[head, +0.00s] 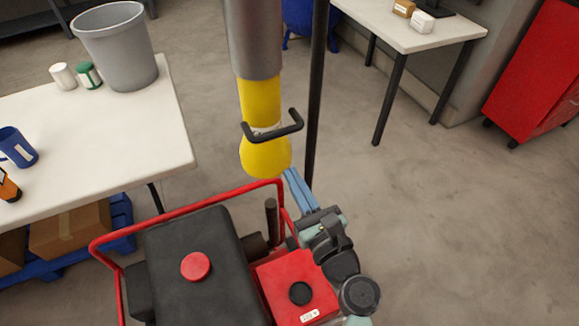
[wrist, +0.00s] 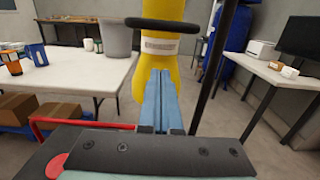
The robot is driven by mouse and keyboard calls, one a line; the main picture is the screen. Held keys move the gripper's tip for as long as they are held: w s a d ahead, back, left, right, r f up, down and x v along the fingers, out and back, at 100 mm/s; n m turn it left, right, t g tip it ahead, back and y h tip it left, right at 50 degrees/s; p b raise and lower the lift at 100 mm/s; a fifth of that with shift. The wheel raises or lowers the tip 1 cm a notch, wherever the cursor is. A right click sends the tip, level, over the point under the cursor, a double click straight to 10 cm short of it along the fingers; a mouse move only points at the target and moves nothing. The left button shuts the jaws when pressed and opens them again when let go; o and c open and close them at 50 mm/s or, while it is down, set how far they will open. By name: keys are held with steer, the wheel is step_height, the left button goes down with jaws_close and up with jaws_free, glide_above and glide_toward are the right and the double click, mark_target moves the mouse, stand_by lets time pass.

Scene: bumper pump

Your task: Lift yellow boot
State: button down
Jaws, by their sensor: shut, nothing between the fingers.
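The yellow boot (head: 262,112) hangs below a grey vertical pipe (head: 252,40), with a rounded bulb at its lower end and a pale label band. A black U-shaped handle (head: 274,127) sticks out from its front. My gripper (head: 290,173) is shut and empty, its blue fingers pointing up just below and to the right of the bulb. In the wrist view, the closed fingertips (wrist: 159,72) stand in front of the boot (wrist: 134,90), below the black handle (wrist: 166,24). I cannot tell whether the fingers touch the boot.
A red-framed machine (head: 196,258) with a black tank stands below the boot. A thin black post (head: 315,90) rises just right of it. A white table (head: 110,150) with a grey bin (head: 117,48) is at left. Open floor (head: 470,220) lies at right.

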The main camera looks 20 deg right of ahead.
steer(key=s, duration=0.6)
steer(key=shift+s+f+b, duration=0.2)
steer(key=shift+s+b, duration=0.05)
steer(key=shift+b, duration=0.05)
steer(key=w+a+r+n+t+y+p, duration=0.1)
steer(key=w+a+r+n, duration=0.2)
steer(key=r+n, duration=0.5)
steer(key=w+a+r+n+y+p, duration=0.1)
steer(key=w+a+r+n, duration=0.2)
steer(key=r+n, duration=0.5)
steer(key=w+a+r+n+t+y+p, duration=0.1)
steer(key=w+a+r+n+p, duration=0.25)
steer(key=r, duration=0.85)
steer(key=s+a+r+n+t+h, duration=0.1)
steer(key=s+a+r+n+t, duration=0.1)
steer(key=r+n, duration=0.3)
steer(key=s+a+r+n+t+h, duration=0.1)
steer(key=s+r+n, duration=0.4)
steer(key=r, duration=0.8)
steer(key=s+a+r+n+t+h, duration=0.1)
steer(key=s+a+r+n+t, duration=0.2)
steer(key=r+n, duration=0.3)
step_height(320, 180, up, 4)
steer(key=shift+s+a+r+t+h+p, duration=0.15)
steer(key=shift+s+t+h+p, duration=0.2)
steer(key=shift+s, duration=0.3)
